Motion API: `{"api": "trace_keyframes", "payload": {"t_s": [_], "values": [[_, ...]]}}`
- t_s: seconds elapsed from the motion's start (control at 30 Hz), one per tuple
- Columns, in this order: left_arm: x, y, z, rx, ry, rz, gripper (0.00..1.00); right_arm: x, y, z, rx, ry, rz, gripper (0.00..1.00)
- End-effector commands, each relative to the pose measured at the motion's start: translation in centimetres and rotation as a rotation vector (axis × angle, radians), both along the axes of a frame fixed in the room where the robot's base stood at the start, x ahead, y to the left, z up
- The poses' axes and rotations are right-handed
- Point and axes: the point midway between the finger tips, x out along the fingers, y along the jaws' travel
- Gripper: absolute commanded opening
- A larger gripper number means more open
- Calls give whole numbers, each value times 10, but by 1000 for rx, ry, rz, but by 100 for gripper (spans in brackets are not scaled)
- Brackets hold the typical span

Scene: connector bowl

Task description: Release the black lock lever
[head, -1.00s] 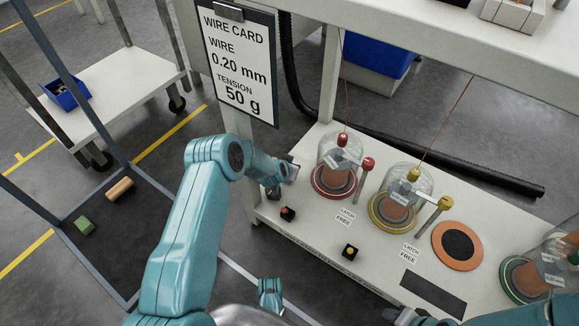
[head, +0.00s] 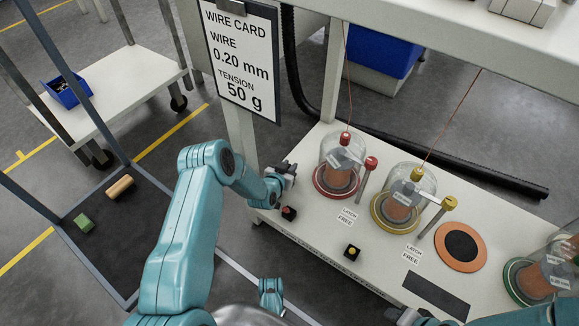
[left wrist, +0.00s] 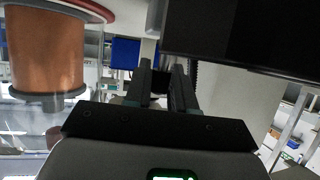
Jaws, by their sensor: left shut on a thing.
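My left gripper (head: 288,170) is at the left end of the white bench, left of the spool under the red-ringed glass dome (head: 338,165). In the left wrist view its two dark fingers (left wrist: 160,82) are close together, shut on a small dark piece between them. I cannot tell whether this piece is the black lock lever; no such lever shows clearly in the head view. The end of my right arm (head: 402,316) is cut off at the bottom edge, and its jaws cannot be made out.
A yellow-ringed dome (head: 403,197) and a green-ringed dome (head: 533,277) stand farther right. A red post (head: 367,170) and a yellow post (head: 440,213) stand beside the first two domes. A wire card (head: 243,60) hangs above my gripper. Red (head: 289,213) and yellow (head: 352,251) buttons sit near the front edge.

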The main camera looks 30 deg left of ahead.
Motion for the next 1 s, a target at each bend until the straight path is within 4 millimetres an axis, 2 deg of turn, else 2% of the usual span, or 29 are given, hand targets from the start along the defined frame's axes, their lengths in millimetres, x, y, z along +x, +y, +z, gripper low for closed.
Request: {"api": "trace_keyframes", "payload": {"t_s": [0.17, 0.2, 0.27, 0.67, 0.87, 1.0], "values": [[0, 1, 0, 0, 0, 2, 0, 0, 0, 0, 0, 0, 0, 43], [0, 1, 0, 0, 1, 2, 27, 0, 0, 0, 0, 0, 0, 43], [0, 1, 0, 1, 1, 2, 45, 0, 0, 0, 0, 0, 0, 43], [2, 1, 1, 5, 30, 2, 45, 0, 0, 0, 0, 0, 0, 43], [10, 1, 1, 20, 180, 5, 45, 0, 0, 1, 0, 0, 0, 43], [15, 0, 1, 30, 309, 6, 45, 0, 0, 9, 0, 0, 0, 43]]}}
